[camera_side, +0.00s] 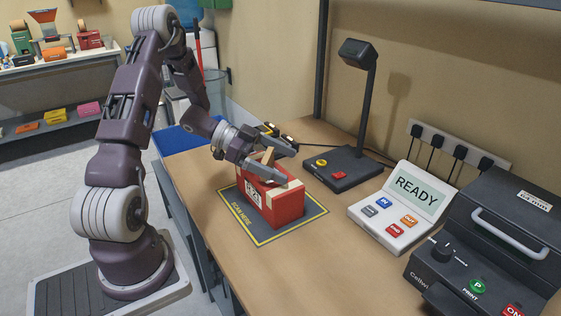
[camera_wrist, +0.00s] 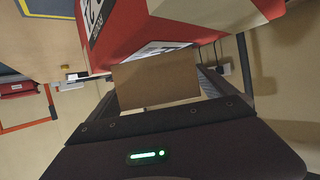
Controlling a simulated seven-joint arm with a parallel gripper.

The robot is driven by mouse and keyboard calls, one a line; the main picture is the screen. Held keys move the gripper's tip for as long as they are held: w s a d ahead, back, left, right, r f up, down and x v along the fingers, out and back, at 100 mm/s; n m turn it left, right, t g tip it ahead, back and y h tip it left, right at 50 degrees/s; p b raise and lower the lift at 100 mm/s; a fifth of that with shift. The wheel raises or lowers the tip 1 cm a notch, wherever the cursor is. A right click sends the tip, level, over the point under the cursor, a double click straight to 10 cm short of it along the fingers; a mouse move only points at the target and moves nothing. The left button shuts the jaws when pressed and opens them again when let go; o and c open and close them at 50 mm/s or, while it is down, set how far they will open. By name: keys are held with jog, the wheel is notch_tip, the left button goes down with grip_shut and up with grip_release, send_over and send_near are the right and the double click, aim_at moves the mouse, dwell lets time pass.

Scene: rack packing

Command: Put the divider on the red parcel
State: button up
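The red parcel (camera_side: 287,208) sits upright on the dark scan mat (camera_side: 312,214) on the bench. It has pale tape and a white label, and fills the top of the wrist view (camera_wrist: 125,25). My gripper (camera_side: 288,165) is at the parcel's top, one finger on each side of the divider. The divider, a plain brown cardboard piece (camera_wrist: 155,82), spans the gap between the fingers and appears gripped. In the side view it shows as a small tan piece (camera_side: 268,157) over the parcel. Whether its lower edge touches the parcel is hidden.
A dark stand scanner (camera_side: 343,166) stands behind the parcel. A white READY terminal (camera_side: 388,222) and a dark printer (camera_side: 485,245) stand to the right. A blue bin (camera_side: 190,135) is beyond the bench's left end. The wooden bench top in front of the mat is clear.

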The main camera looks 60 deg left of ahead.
jog(key=shift+r, duration=0.2)
jog(key=v, duration=1.1)
jog(key=w+r+t+y, duration=0.2)
jog(key=w+r+y, duration=0.35)
jog(key=w, duration=0.35)
notch_tip(320, 180, up, 11)
jog(key=w+d+n+t+y, duration=0.2)
jog(key=n+y, duration=0.3)
jog(key=y, duration=0.3)
jog(key=s+d+f+n+g+h, duration=0.2)
jog(key=s+d+f+g, duration=0.1)
jog(key=s+d, duration=0.7)
jog(key=s+d+f+n+g+h, duration=0.2)
jog(key=s+d+f+g, duration=0.2)
jog(key=s+d, duration=0.6)
jog(key=s, duration=0.6)
jog(key=shift+d+g, duration=0.2)
jog(key=shift+g, duration=0.2)
jog(key=shift+s, duration=0.1)
